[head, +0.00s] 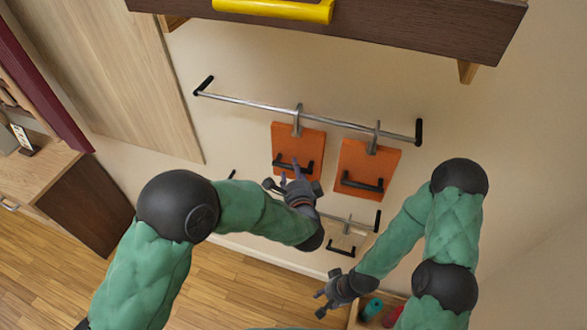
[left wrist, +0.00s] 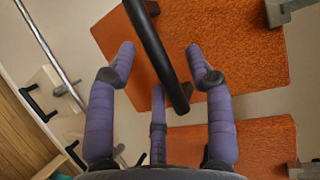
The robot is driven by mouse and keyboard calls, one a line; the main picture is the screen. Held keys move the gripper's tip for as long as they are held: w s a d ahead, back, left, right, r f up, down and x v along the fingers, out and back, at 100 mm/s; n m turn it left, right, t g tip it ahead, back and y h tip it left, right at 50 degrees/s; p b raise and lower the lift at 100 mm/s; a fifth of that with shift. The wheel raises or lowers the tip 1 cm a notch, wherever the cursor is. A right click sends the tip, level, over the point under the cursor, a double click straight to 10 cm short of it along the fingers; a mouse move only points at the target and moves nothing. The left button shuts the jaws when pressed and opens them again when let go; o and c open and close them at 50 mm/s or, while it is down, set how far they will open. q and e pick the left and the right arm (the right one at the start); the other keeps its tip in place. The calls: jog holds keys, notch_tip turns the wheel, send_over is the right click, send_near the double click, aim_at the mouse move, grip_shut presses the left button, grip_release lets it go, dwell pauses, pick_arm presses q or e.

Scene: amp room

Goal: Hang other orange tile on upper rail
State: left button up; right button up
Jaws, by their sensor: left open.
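Two orange tiles hang side by side from the upper rail (head: 310,109) by grey hooks: the left tile (head: 312,140) and the right tile (head: 378,160). Each has a black handle low on its front. My left gripper (head: 283,176) is at the left tile's handle. In the left wrist view its purple fingers (left wrist: 160,62) are spread, with the black handle (left wrist: 152,45) passing between them. The left tile (left wrist: 225,45) fills the top there and the right tile (left wrist: 240,140) shows below. My right gripper (head: 325,293) is low, empty, fingers apart.
A lower rail (head: 350,221) carries a pale tile (head: 345,240) with a black handle, partly hidden by my left arm. A box (head: 380,311) with small items stands below, near my right arm.

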pick_arm(q)
jog(key=v, duration=1)
jog(key=a+f+n+g+h+b, duration=0.1)
jog(key=a+f+n+g+b, duration=0.2)
jog(key=f, duration=0.7)
jog(key=a+f+n+g+h+b, duration=0.15)
jog(key=f+b, duration=0.25)
jog(key=f, duration=0.6)
jog(key=a+f+n+g+b, duration=0.15)
jog(key=f+n+b, duration=0.25)
jog(key=f, duration=0.6)
jog(key=s+a+f+n+g+h+b, duration=0.2)
jog(key=s+f+n+g+b, duration=0.2)
jog(key=s+f, duration=0.4)
jog(key=s+a+f+n+g+h+b, duration=0.1)
jog(key=s+f+n+g+b, duration=0.3)
jog(key=f, duration=1.2)
jog(key=s+a+n+b, duration=0.1)
jog(key=s+n+b, duration=0.2)
jog(key=s, duration=0.2)
jog(key=shift+a+f+g+h, duration=0.2)
jog(key=shift+f+g+h, duration=0.15)
jog(key=shift+g, duration=0.05)
jog(key=shift+n, duration=0.25)
